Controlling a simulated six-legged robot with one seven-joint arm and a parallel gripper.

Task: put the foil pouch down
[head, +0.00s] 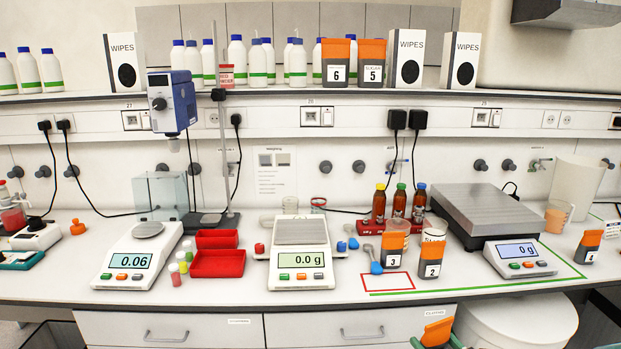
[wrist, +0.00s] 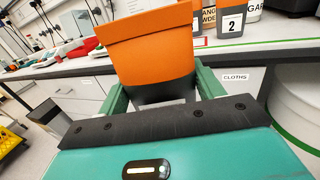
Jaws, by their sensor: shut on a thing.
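The foil pouch (wrist: 148,52), with an orange top and a dark grey lower part, stands up between the green fingers of my gripper (wrist: 162,92) in the wrist view. My gripper is shut on it. In the head view the pouch (head: 438,331) shows at the bottom edge, in front of the bench drawers and below the worktop's front edge; its lower part is cut off. Its label cannot be read. Similar pouches stand on the bench: number 3 (head: 394,256), number 2 (head: 431,270) and number 1 (head: 590,257).
A red-outlined rectangle (head: 388,272) lies on the worktop, partly bare, before pouch 3. A green line (head: 480,286) borders the area near the large scale (head: 475,213). Pouches 6 (head: 336,74) and 5 (head: 373,75) stand on the shelf. A white drum (head: 530,325) stands below, at right.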

